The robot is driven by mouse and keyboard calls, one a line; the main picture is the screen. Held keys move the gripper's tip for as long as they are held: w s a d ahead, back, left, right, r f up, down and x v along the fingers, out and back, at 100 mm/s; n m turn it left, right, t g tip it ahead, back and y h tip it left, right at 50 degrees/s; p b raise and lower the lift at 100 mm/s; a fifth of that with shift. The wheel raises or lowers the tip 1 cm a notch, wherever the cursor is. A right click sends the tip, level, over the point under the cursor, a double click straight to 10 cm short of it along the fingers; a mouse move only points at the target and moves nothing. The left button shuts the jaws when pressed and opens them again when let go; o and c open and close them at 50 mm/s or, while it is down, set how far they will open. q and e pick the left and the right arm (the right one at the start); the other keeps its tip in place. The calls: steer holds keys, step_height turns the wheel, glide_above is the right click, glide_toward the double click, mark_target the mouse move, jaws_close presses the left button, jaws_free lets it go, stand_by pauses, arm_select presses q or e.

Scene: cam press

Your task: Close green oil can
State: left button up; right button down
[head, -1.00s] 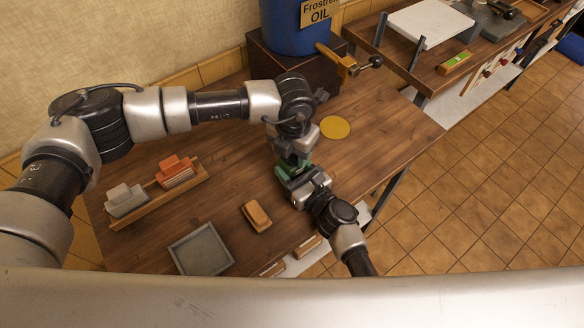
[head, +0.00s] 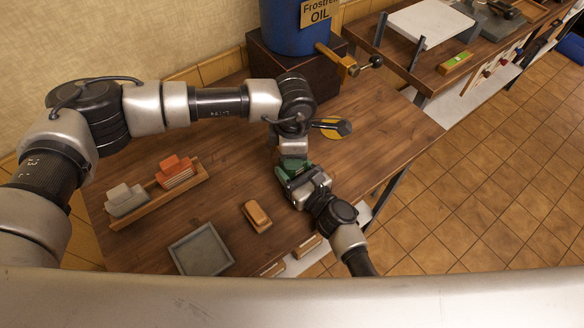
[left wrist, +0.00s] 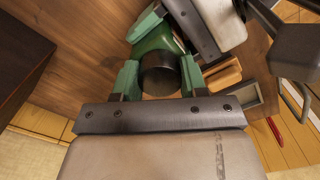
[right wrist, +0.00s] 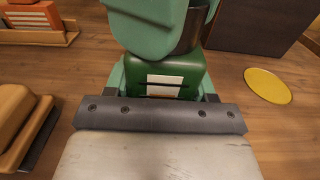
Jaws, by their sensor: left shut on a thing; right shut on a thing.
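The green oil can (right wrist: 165,78), with a white label, stands on the wooden table; it is mostly hidden by my grippers in the head view. Its dark round cap (left wrist: 160,76) is at the top of the can, between the fingers of my left gripper (left wrist: 160,80). My left gripper is shut on the cap from above. My right gripper (right wrist: 165,90) is shut on the can's body from the side. The left gripper's green finger hides much of the cap in the right wrist view, so I cannot tell how tightly it sits.
A yellow disc (right wrist: 268,85) lies on the table beyond the can. A blue oil drum (head: 292,28) with a brass tap stands on a dark box behind. A wooden rack (head: 160,197), a brown block (head: 257,216) and a grey tray (head: 202,250) lie to the left and front.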

arm_select(q)
steer(key=o, duration=1.1)
step_height(320, 180, up, 12)
arm_select(e)
steer(key=shift+c, duration=1.4)
jaws_free()
arm_select(q)
step_height(320, 180, down, 2)
steer(key=shift+f+b, duration=0.1)
steer(key=shift+b, duration=1.05)
arm_select(e)
steer(key=v, duration=1)
steer(key=shift+s+f, duration=0.1)
steer(key=shift+s+d, duration=0.2)
steer(key=shift+s, duration=0.05)
